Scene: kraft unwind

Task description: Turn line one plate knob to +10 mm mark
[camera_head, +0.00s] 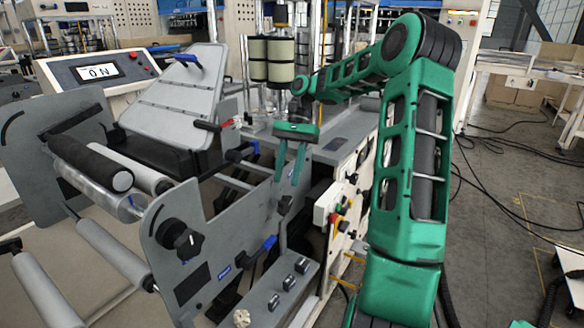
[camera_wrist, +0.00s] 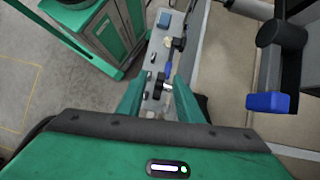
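A grey side plate (camera_head: 160,215) of the machine carries a large black knob (camera_head: 183,241) with a pointed grip, beside a dark label. A smaller black knob (camera_head: 285,205) sits further right, just below my gripper. I cannot tell for sure which one is the line one plate knob, and no +10 mm mark is readable. My gripper (camera_head: 286,181) points down above the machine's right part, its two green fingers apart. In the wrist view, the open fingers (camera_wrist: 158,98) frame a dark knob with a pale shaft (camera_wrist: 164,88); contact cannot be told.
A blue-handled lever (camera_head: 257,251) rises between the large knob and my gripper. Several small switches (camera_head: 288,282) line the front ledge. A button box (camera_head: 335,207) is on the right. A panel (camera_head: 100,71) reads "ON". Rollers (camera_head: 115,252) lie left. A blue-ended handle (camera_wrist: 268,102) shows in the wrist view.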

